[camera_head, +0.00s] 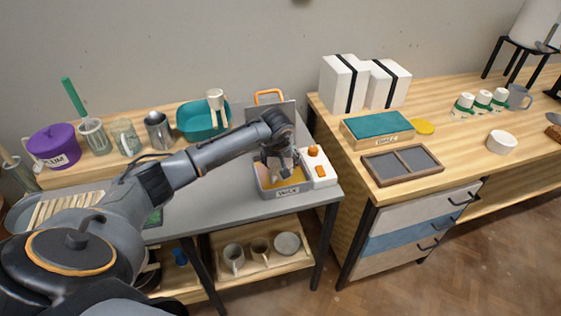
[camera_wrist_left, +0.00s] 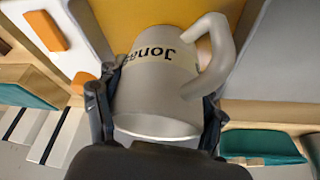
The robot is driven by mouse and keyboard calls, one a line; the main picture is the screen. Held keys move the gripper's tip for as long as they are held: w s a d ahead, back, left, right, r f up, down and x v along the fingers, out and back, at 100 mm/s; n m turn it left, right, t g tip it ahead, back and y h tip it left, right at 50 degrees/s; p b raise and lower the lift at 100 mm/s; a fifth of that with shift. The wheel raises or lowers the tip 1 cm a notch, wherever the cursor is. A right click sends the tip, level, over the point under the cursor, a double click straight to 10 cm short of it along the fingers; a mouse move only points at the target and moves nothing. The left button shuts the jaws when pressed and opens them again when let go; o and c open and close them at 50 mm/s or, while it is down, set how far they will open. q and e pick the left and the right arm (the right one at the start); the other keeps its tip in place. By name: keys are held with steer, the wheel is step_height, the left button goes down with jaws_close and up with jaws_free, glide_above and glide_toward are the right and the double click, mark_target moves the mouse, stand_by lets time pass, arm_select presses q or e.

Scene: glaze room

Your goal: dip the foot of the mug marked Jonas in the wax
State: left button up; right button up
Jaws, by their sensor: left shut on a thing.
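My left gripper (camera_head: 279,160) is over the wax bath (camera_head: 268,192), a grey basin with a "WAX" label and yellow wax inside. It is shut around the sides of a light grey mug (camera_wrist_left: 155,95). The mug bears a pale label reading "Jonas", and its handle (camera_wrist_left: 215,60) is on the right in the left wrist view. The mug's rim faces the wrist camera and its foot points away, toward the yellow wax (camera_wrist_left: 150,12). I cannot tell whether the foot touches the wax. In the head view the arm and fingers mostly hide the mug. My right gripper is not in view.
A white control box with an orange knob (camera_head: 313,150) adjoins the bath. A teal basin (camera_head: 197,122), metal pitcher (camera_head: 158,132) and glass jars stand behind the arm. Mugs (camera_head: 234,257) sit on the lower shelf. The right bench holds a grey tray (camera_head: 402,165) and white boxes.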

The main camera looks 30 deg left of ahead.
arm_select(q)
steer(key=shift+f+b, duration=0.45)
steer(key=shift+f, duration=0.1)
stand_by(1.2)
steer(key=shift+r, duration=0.15)
steer(key=shift+r+p, duration=0.8)
steer(key=shift+r, duration=0.6)
stand_by(0.4)
step_height(320, 180, up, 7)
steer(key=p, duration=0.4)
stand_by(0.5)
